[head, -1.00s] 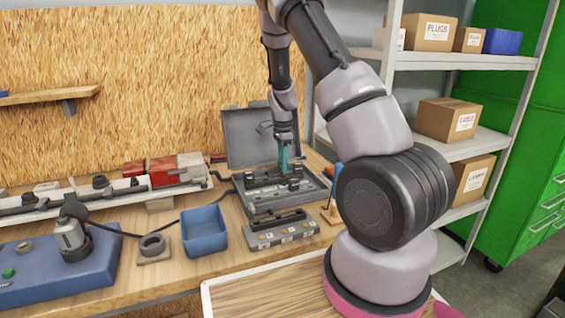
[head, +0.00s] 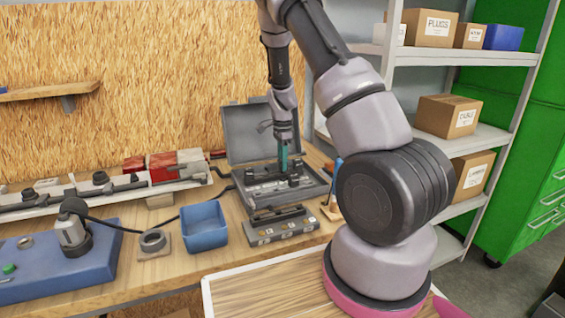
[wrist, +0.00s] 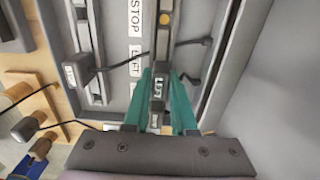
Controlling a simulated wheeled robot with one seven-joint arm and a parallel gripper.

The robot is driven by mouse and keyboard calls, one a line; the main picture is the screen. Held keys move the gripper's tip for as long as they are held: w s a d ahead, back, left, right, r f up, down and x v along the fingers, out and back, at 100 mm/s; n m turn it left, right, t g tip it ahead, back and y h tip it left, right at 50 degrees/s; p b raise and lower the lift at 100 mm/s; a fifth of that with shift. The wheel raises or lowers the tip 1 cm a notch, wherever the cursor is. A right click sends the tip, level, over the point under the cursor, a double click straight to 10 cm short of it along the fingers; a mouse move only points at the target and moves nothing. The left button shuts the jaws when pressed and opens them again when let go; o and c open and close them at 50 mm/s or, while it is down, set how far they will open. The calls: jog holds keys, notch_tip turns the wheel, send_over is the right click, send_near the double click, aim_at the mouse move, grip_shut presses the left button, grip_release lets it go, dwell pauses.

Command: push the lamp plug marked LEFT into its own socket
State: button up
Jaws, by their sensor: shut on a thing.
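My gripper (wrist: 160,112) has teal fingers and is shut on a plug (wrist: 157,88) whose small white label appears to read LEFT. The wrist view shows the plug between the fingertips, over a grey channel in the open case (wrist: 222,75). White labels inside the case read STOP and LEFT (wrist: 134,66). In the head view my gripper (head: 284,158) points down into the grey case (head: 318,190). The plug's lower end is hidden, so I cannot tell how deep it sits in any socket.
Another dark plug (wrist: 76,72) with a cable lies left in the wrist view. A thin dark cable crosses near the fingers. The raised case lid (head: 247,130) stands behind. A grey block with labels (head: 283,227) and a blue bin (head: 204,227) are in front.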

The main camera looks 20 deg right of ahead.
jog(key=shift+f, duration=0.5)
jog(key=o, duration=1.3)
jog(key=shift+r, duration=3.55)
jog(key=shift+r, duration=0.1)
